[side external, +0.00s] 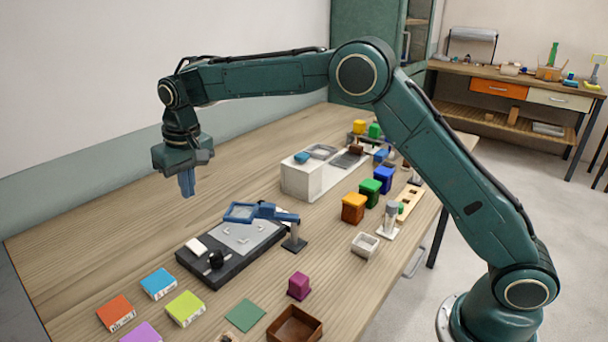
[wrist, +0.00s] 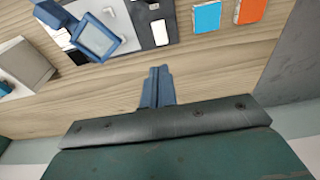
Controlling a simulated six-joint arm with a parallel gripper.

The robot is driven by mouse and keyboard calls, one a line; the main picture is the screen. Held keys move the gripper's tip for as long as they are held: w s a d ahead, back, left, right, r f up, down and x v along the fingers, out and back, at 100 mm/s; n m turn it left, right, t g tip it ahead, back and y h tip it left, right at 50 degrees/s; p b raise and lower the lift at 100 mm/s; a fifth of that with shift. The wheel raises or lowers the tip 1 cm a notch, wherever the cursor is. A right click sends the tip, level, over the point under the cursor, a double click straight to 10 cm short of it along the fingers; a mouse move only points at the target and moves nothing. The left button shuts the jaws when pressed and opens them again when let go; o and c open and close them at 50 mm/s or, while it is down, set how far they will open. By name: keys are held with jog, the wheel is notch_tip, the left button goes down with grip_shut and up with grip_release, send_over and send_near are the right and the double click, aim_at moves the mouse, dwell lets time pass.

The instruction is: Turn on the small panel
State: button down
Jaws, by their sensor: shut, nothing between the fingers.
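The small panel (side external: 232,272) is a low dark box on the table, left of centre in the side view. It has a light grey plate (side external: 250,238), a white rocker-like switch (side external: 195,246) and a black knob (side external: 215,259). The panel shows at the top of the wrist view (wrist: 142,22), with the white switch (wrist: 160,33) near its edge. Whether the switch is on or off I cannot tell. My gripper (side external: 188,190) is shut and empty, high above the table behind the panel, touching nothing. Its blue fingers (wrist: 157,72) point toward the panel side in the wrist view.
A blue-framed lens (side external: 240,212) on a stand (side external: 294,242) overhangs the panel's plate. Blue (side external: 158,284), orange (side external: 116,313) and lime (side external: 185,308) blocks lie in front. A white box (side external: 302,180) stands behind to the right. The table's left part is clear.

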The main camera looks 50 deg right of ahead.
jog(key=shift+f, duration=0.1)
dwell(0.3)
send_over(195, 243)
jog(key=f, duration=1.2)
jog(key=shift+s, duration=0.25)
jog(key=shift+w+f, duration=0.2)
jog(key=shift+f, duration=0.65)
jog(key=shift+w+f, duration=0.1)
jog(key=shift+f, duration=0.2)
jog(key=shift+s, duration=0.85)
jog(key=shift+r, duration=0.3)
